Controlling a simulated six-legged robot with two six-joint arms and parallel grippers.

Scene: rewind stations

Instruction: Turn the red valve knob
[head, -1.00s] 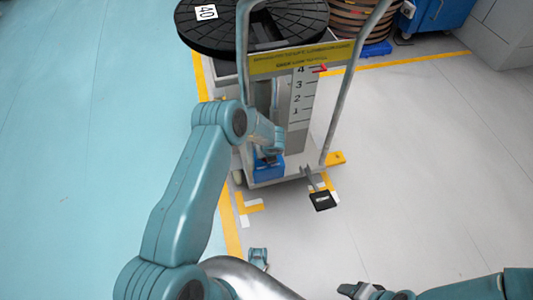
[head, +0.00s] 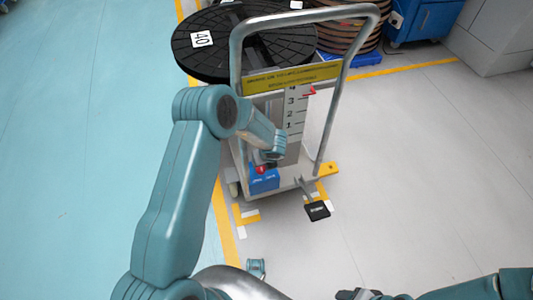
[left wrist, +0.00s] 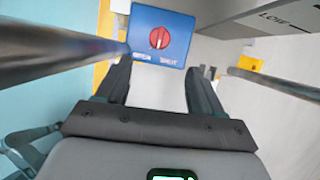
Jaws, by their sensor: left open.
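The red valve knob (left wrist: 159,38) is a round dial on the face of a blue box (left wrist: 176,21), ahead of my left gripper in the left wrist view. In the head view, the knob (head: 261,169) shows as a small red spot on the blue box (head: 265,182), low on the cart. My left gripper (left wrist: 160,68) is open, its two fingers pointing toward the box with the knob between their lines. The knob appears beyond the fingertips, with no contact visible. My right gripper (head: 357,294) is partly cut off at the bottom of the head view; its opening is unclear.
The cart's grey tube handle (head: 235,65) rises around the box and scale, and a blurred bar crosses the left wrist view. A black pedal (head: 317,211) sticks out at the front. Floor at right is clear.

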